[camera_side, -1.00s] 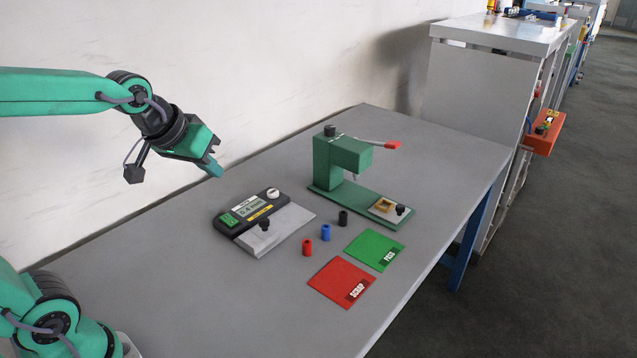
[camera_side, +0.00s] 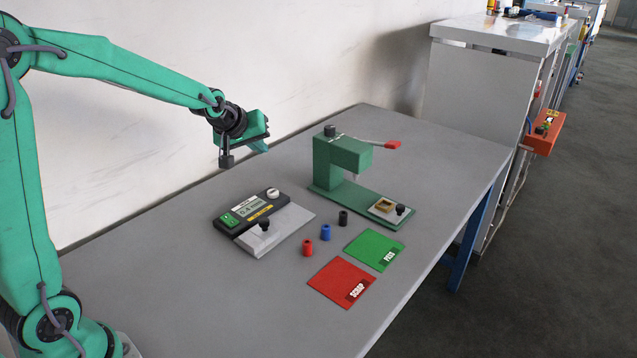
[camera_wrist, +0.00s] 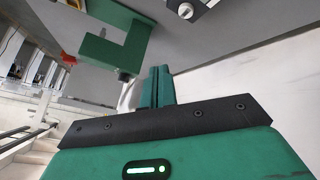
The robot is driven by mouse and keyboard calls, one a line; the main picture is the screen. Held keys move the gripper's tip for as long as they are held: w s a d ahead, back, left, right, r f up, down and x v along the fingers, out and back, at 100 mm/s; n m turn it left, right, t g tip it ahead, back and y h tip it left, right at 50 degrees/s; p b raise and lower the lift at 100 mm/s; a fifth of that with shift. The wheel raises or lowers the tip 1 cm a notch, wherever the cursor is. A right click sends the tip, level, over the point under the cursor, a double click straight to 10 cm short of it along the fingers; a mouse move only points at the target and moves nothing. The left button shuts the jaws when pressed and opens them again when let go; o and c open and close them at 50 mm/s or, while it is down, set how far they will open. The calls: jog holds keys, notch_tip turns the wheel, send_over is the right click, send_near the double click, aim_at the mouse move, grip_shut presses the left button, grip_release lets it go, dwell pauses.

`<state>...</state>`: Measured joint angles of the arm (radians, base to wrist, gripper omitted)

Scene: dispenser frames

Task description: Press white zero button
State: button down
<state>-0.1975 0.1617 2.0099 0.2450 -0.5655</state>
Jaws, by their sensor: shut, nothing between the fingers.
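The white button (camera_side: 272,193) is a round knob at the upper right corner of the dark gauge box (camera_side: 230,227), which has a small display and a green label. In the wrist view the white button (camera_wrist: 186,11) shows near the top edge, and only part of the box is in frame. My gripper (camera_side: 262,147) is shut and empty. It is in the air above and behind the gauge box, near the wall, apart from the button. Its closed green fingers (camera_wrist: 158,76) show in the wrist view.
A green press (camera_side: 345,155) with a red-tipped lever stands right of the gauge box. Red, blue and black small cylinders (camera_side: 326,232) stand in front of it. A red mat (camera_side: 335,280) and a green mat (camera_side: 372,246) lie at the front. The table's left part is clear.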

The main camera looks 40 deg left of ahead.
aim_at(271, 194)
jog(key=w+a+f+n, duration=0.2)
jog(key=w+a+f, duration=0.3)
jog(key=w+f, duration=0.1)
jog(key=shift+w+f+n+t+y, duration=0.25)
jog(key=shift+w+n+t+y, duration=0.05)
jog(key=shift+w+n+y, duration=0.1)
jog(key=shift+f, duration=0.2)
jog(key=shift+s+f, duration=0.1)
jog(key=shift+f, duration=4.15)
jog(key=shift+f, duration=0.85)
jog(key=shift+r, duration=0.85)
dwell(0.4)
jog(key=shift+r, duration=2.55)
